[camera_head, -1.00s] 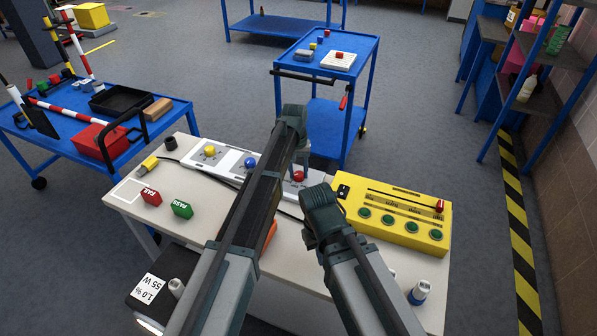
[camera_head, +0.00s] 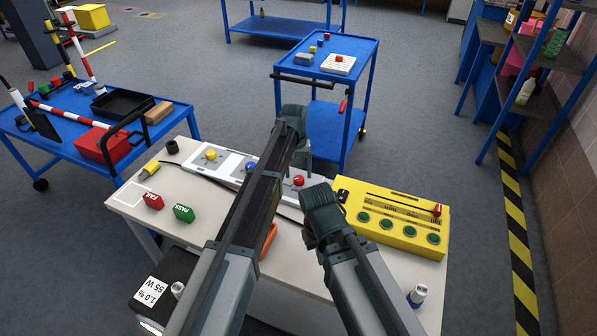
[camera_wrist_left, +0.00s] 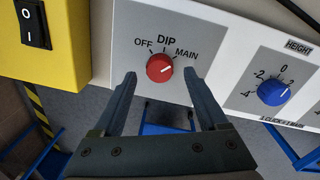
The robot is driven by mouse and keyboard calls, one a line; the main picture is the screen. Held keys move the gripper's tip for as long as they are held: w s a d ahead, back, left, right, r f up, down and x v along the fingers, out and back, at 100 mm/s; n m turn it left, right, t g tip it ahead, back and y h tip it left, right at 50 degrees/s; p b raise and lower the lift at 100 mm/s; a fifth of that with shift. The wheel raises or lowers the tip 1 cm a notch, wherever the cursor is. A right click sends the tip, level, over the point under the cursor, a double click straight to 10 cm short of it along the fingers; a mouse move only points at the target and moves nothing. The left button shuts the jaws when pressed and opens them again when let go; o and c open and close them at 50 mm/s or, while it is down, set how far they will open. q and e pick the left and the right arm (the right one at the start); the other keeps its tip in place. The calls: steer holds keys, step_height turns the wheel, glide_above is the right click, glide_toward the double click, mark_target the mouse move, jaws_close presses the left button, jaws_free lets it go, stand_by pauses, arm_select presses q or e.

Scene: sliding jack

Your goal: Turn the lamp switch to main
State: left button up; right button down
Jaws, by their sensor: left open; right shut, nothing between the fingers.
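The red DIP knob (camera_wrist_left: 160,68) sits on the light panel (camera_wrist_left: 218,62), with OFF on its left and MAIN on its right. Its pale pointer mark appears to face right, toward the MAIN side. My left gripper (camera_wrist_left: 159,76) is open, with one finger on each side of the knob; I cannot tell if they touch it. In the head view the red knob (camera_head: 298,180) shows just below my left gripper (camera_head: 302,156). My right gripper (camera_head: 309,240) is low beside the panel, shut and empty, its fingertips mostly hidden by its own wrist.
A blue HEIGHT knob (camera_wrist_left: 273,91) is right of the red one in the wrist view. A yellow box (camera_head: 395,240) with green buttons stands on the white table (camera_head: 190,221). Red (camera_head: 152,200) and green (camera_head: 184,212) blocks lie at the left.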

mark_target(297, 178)
arm_select(q)
step_height(297, 178, up, 12)
steer(key=p, duration=1)
steer(key=shift+a+f+p, duration=0.2)
steer(key=shift+a+p, duration=0.1)
steer(key=shift+p, duration=0.05)
steer(key=s+a+m+y, duration=0.1)
steer(key=s+a, duration=0.1)
steer(key=s, duration=1.4)
steer(key=s+a+m, duration=0.2)
steer(key=s+a, duration=0.1)
steer(key=s, duration=1.3)
steer(key=shift+y, duration=0.4)
